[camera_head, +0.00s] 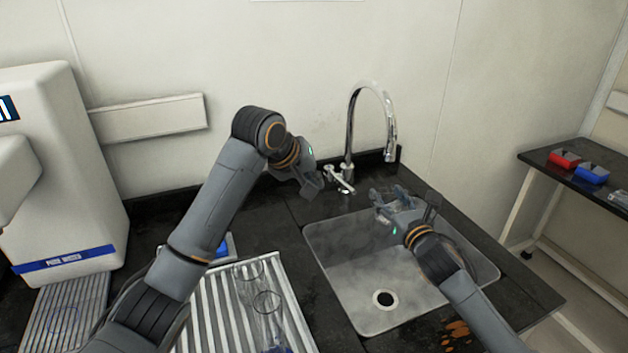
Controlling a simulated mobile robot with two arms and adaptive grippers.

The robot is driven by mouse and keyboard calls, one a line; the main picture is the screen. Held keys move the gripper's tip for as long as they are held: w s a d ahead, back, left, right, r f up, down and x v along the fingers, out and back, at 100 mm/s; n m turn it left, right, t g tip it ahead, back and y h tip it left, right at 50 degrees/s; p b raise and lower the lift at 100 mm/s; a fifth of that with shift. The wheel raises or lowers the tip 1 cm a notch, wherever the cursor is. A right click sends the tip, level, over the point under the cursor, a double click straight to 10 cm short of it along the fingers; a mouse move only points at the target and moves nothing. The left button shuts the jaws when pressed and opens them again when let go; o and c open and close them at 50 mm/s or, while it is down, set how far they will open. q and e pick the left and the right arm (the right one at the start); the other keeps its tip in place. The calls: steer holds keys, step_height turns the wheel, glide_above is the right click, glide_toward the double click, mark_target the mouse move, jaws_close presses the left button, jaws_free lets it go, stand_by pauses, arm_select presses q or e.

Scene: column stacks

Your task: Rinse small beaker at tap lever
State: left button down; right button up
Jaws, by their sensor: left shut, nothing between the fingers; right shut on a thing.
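The chrome tap (349,130) stands behind the sink (340,275), with its curved spout reaching over the basin. Its lever (340,180) sticks out at the base. My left gripper (311,190) is shut and empty, just left of the lever; I cannot tell whether they touch. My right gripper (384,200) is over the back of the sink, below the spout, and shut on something. That is probably the small beaker, but it is clear and mostly hidden by the fingers, so its outline and tilt are hard to make out. No water stream is visible.
A ribbed draining tray (205,322) with clear glassware (268,302) lies left of the sink, partly behind my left arm. A white dispenser (60,170) stands far left. A side table at right holds a red box (565,159) and a blue box (592,174).

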steer(key=shift+s+a+r+p, duration=0.1)
steer(key=shift+s+a+p, duration=0.1)
steer(key=shift+s, duration=0.35)
steer(key=shift+s+a+p, duration=0.15)
steer(key=shift+s, duration=0.35)
steer(key=shift+s+a+p, duration=0.25)
steer(key=shift+s+a, duration=0.05)
steer(key=shift+s, duration=0.55)
steer(key=shift+s+a+p, duration=0.25)
steer(key=shift+s+a, duration=0.05)
steer(key=shift+s, duration=0.55)
steer(key=shift+s+a+p, duration=0.25)
steer(key=shift+s+a, duration=0.05)
steer(key=shift+s, duration=0.55)
steer(key=s+a+r+p, duration=0.1)
steer(key=s+r+p, duration=0.3)
steer(key=p, duration=0.1)
steer(key=shift+s+a, duration=0.3)
steer(key=shift+s, duration=0.1)
steer(key=shift+f, duration=0.1)
